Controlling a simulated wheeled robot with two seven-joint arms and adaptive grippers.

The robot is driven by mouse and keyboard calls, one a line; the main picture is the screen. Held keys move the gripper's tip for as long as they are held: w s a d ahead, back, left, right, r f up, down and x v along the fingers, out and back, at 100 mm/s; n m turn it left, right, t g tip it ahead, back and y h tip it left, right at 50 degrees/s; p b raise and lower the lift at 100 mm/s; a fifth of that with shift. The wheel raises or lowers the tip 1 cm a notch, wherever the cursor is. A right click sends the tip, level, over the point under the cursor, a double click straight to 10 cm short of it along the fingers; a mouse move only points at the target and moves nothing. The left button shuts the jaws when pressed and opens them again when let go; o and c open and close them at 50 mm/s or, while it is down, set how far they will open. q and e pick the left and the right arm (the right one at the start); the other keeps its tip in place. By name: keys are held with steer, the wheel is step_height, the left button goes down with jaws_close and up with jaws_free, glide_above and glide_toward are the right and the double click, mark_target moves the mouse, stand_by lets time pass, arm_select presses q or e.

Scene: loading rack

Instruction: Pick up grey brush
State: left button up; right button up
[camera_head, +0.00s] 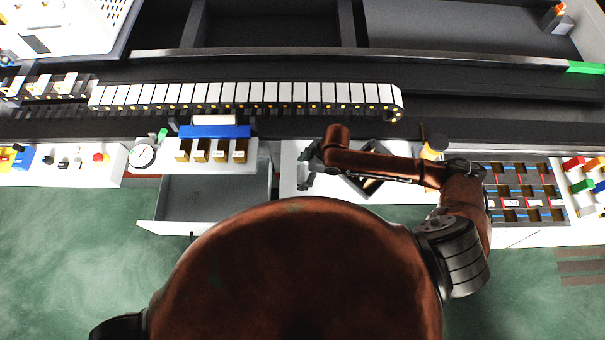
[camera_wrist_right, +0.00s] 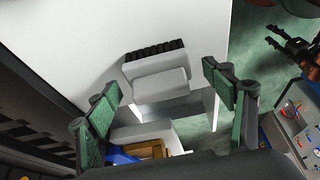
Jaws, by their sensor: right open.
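The grey brush (camera_wrist_right: 158,84) lies on the white tabletop, in the upper middle of the right wrist view. It has a block-shaped grey body and a row of black bristles along its far side. My right gripper (camera_wrist_right: 165,110) is open, with its green-padded fingers apart to the left and right of the brush's near side. Nothing is between the pads. In the head view my right gripper (camera_head: 308,165) is over the white table near its left end, and I cannot make out the brush there.
A black open box (camera_head: 370,182) stands right of the gripper. An open grey drawer (camera_head: 215,200) is to the left, below a shelf with brown boxes (camera_head: 210,152) and a blue block (camera_head: 214,131). A compartment tray (camera_head: 525,192) is at right. A dark jointed part (camera_wrist_right: 292,45) is unclear.

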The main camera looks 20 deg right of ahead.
steer(key=c, duration=0.7)
arm_select(q)
steer(key=shift+s, duration=0.35)
arm_select(e)
steer(key=c, duration=0.6)
steer(key=shift+r, duration=0.15)
steer(key=shift+r, duration=0.2)
step_height(320, 180, up, 2)
steer(key=shift+r, duration=0.1)
arm_select(q)
step_height(320, 180, up, 6)
steer(key=p, duration=0.6)
steer(key=shift+w+r, duration=0.2)
steer(key=shift+r, duration=0.05)
arm_select(e)
steer(key=shift+s+a+r, duration=0.4)
steer(key=shift+s+r, duration=1.3)
steer(key=shift+s, duration=0.6)
steer(key=shift+s+a+r, duration=0.35)
steer(key=shift+s+r, duration=1.4)
steer(key=shift+s, duration=0.55)
steer(key=shift+s+a+r, duration=0.4)
steer(key=shift+s+r, duration=1.3)
steer(key=shift+s, duration=0.6)
